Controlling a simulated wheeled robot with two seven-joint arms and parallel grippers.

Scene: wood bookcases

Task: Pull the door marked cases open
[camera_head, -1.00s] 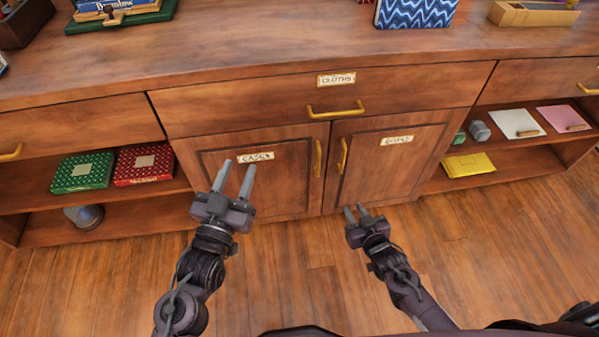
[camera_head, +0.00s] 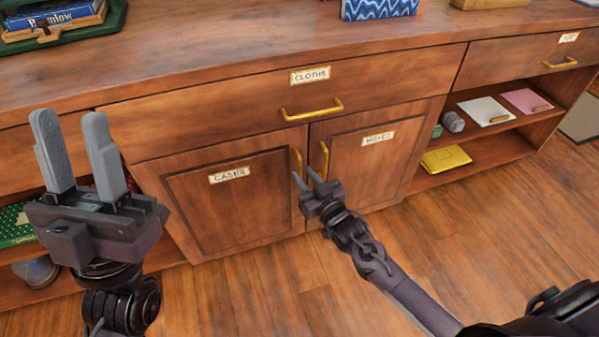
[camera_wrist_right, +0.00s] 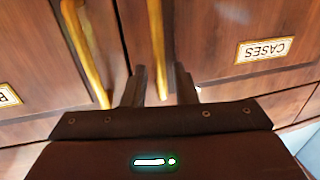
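The door marked cases (camera_head: 230,196) is the shut left door under the wide drawer, with a white label. Its upright brass handle (camera_head: 297,160) is at its right edge. My right gripper (camera_head: 306,178) is open at the lower end of this handle. In the right wrist view the cases handle (camera_wrist_right: 157,45) runs down between the two apart fingers (camera_wrist_right: 160,85); whether they touch it I cannot tell. The cases label (camera_wrist_right: 264,50) shows upside down there. My left gripper (camera_head: 72,150) is open and empty, raised at the left, away from the door.
The neighbouring door (camera_head: 368,160) is shut; its brass handle (camera_head: 324,160) stands close to the cases handle. A drawer marked cloths (camera_head: 230,108) is shut above both. Open shelves at right hold a yellow packet (camera_head: 446,159). The wooden floor (camera_head: 440,235) in front is clear.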

